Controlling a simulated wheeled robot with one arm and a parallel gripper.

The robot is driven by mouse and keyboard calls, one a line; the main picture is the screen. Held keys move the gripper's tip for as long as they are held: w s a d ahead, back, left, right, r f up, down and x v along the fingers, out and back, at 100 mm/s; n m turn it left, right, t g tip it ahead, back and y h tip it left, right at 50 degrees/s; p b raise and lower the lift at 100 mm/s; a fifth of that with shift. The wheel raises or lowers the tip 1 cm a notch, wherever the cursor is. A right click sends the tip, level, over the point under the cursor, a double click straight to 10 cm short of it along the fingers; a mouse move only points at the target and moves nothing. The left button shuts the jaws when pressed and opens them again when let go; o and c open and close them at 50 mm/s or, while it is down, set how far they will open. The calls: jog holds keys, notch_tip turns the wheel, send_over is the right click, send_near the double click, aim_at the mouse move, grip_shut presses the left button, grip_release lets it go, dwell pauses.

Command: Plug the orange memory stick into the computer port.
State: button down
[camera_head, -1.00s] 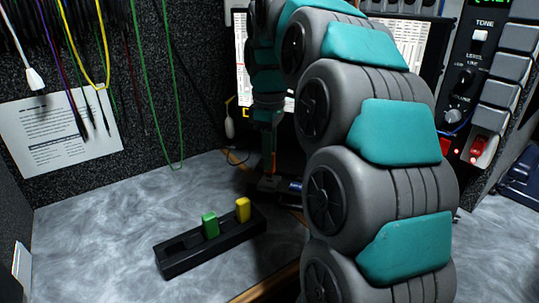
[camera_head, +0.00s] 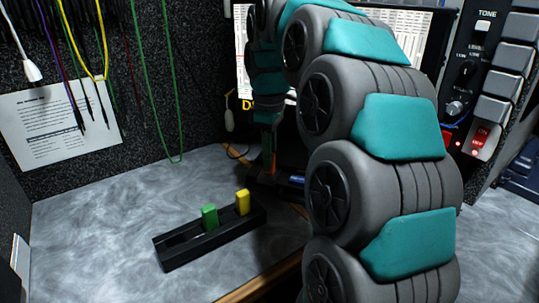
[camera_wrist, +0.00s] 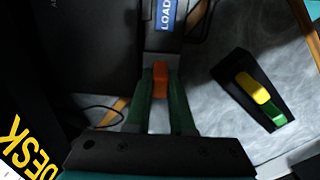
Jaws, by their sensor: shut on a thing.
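My gripper (camera_wrist: 163,100) is shut on the orange memory stick (camera_wrist: 160,78), which sits between the two green fingertips in the wrist view. The stick's far end points at a dark unit with a blue LOAD label (camera_wrist: 167,14). Whether the stick touches the unit or enters a port cannot be told, and no port opening is clearly visible. In the head view my gripper (camera_head: 269,150) points down beside the same label (camera_head: 297,181), below the monitor; the arm hides part of the unit.
A black holder (camera_head: 180,252) with a green stick (camera_head: 209,217) and a yellow stick (camera_head: 243,202) stands on the grey counter. A monitor (camera_head: 243,50) is behind the arm. Cables (camera_head: 138,80) hang at the left.

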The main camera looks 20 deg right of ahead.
jog(key=c, duration=0.7)
grip_release()
notch_tip(320, 180, up, 8)
jog(key=shift+f+p, duration=0.1)
jog(key=shift+p, duration=0.7)
jog(key=shift+f, duration=0.1)
